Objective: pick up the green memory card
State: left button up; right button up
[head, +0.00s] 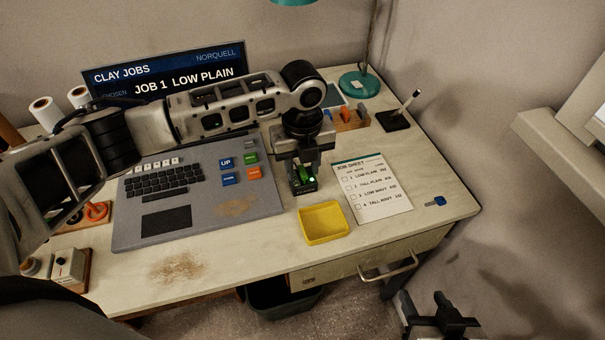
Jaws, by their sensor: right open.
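The green memory card (308,171) shows as a small bright green patch right at the fingertips of my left gripper (303,180), between the laptop and the job sheet. My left gripper points straight down there, and its dark fingers hide part of the card. I cannot tell whether the fingers are closed on the card or only around it, or whether the card touches the desk. My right gripper (440,318) is open and empty, low at the front right, off the desk edge.
A yellow tray (324,238) sits just in front of the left gripper. The job sheet (372,188) lies to its right, with a blue item (435,201) beyond. The grey laptop-like console (262,207) is to the left. A dark bin (284,298) stands below the desk.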

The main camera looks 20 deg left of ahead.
pick_arm(q)
grip_shut()
jog(key=shift+r, duration=0.1)
dwell(0.3)
